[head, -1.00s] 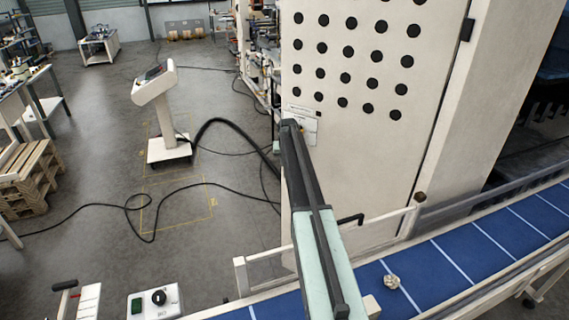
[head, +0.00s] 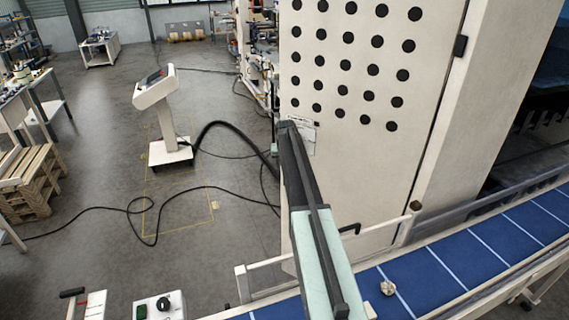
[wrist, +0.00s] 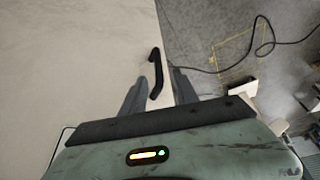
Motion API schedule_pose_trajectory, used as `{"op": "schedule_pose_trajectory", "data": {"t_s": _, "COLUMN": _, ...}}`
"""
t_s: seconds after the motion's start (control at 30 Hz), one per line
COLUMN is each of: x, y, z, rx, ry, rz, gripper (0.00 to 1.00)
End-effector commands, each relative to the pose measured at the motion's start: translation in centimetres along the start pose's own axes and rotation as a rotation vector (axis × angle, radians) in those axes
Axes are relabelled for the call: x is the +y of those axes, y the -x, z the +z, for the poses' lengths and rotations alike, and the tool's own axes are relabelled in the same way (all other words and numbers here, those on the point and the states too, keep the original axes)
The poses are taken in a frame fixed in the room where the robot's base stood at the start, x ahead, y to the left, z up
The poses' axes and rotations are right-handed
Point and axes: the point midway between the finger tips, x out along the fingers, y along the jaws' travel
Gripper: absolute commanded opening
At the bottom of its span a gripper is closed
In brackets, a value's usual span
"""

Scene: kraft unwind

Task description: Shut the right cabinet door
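The cabinet door (head: 365,170) is a tall pale panel with rows of black round holes, hinged along its right side. It appears to stand open, but how far I cannot tell. In the wrist view the door (wrist: 75,55) fills the left, and a black bar handle (wrist: 155,73) stands near its edge. My gripper (wrist: 162,75) is open, with its two grey fingers on either side of the handle; contact cannot be made out. In the head view my arm covers part of the door's left edge, and the handle and fingers cannot be made out.
A blue conveyor (head: 470,250) with a pale rail runs below the door, carrying a small pale lump (head: 388,288). A white console (head: 160,100) stands on the floor at left, with loose black cables (head: 130,208).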

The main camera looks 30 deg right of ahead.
Motion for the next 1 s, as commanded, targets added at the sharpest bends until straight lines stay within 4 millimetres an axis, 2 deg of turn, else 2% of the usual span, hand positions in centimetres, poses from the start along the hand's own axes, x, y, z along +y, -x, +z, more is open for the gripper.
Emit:
{"op": "schedule_pose_trajectory", "data": {"t_s": 0.03, "x": 0.0, "y": 1.9, "z": -0.2, "rx": 0.000, "ry": 0.000, "rz": 0.000, "gripper": 0.36}}
{"op": "schedule_pose_trajectory", "data": {"t_s": 0.1, "x": 0.0, "y": 2.7, "z": -0.1, "rx": 0.000, "ry": 0.000, "rz": 0.001, "gripper": 0.36}}
{"op": "schedule_pose_trajectory", "data": {"t_s": 0.37, "x": 0.0, "y": 2.6, "z": 0.0, "rx": -0.001, "ry": 0.000, "rz": 0.001, "gripper": 0.36}}
{"op": "schedule_pose_trajectory", "data": {"t_s": 0.4, "x": 0.0, "y": 2.6, "z": 0.0, "rx": -0.001, "ry": 0.000, "rz": 0.001, "gripper": 0.33}}
{"op": "schedule_pose_trajectory", "data": {"t_s": 0.5, "x": 0.0, "y": 2.6, "z": 0.0, "rx": 0.002, "ry": 0.037, "rz": 0.001, "gripper": 0.06}}
{"op": "schedule_pose_trajectory", "data": {"t_s": 0.53, "x": 0.0, "y": 2.6, "z": -0.1, "rx": 0.006, "ry": 0.070, "rz": 0.000, "gripper": 0.00}}
{"op": "schedule_pose_trajectory", "data": {"t_s": 0.63, "x": -0.3, "y": 3.1, "z": 0.0, "rx": 0.046, "ry": 0.258, "rz": -0.009, "gripper": 0.00}}
{"op": "schedule_pose_trajectory", "data": {"t_s": 0.73, "x": -0.1, "y": 4.1, "z": 1.9, "rx": 0.119, "ry": 0.522, "rz": -0.010, "gripper": 0.00}}
{"op": "schedule_pose_trajectory", "data": {"t_s": 0.83, "x": 1.6, "y": 4.7, "z": 5.0, "rx": 0.202, "ry": 0.761, "rz": 0.016, "gripper": 0.00}}
{"op": "schedule_pose_trajectory", "data": {"t_s": 0.9, "x": 3.1, "y": 4.9, "z": 6.8, "rx": 0.242, "ry": 0.857, "rz": 0.040, "gripper": 0.00}}
{"op": "schedule_pose_trajectory", "data": {"t_s": 1.0, "x": 5.2, "y": 4.8, "z": 8.9, "rx": 0.265, "ry": 0.867, "rz": 0.056, "gripper": 0.00}}
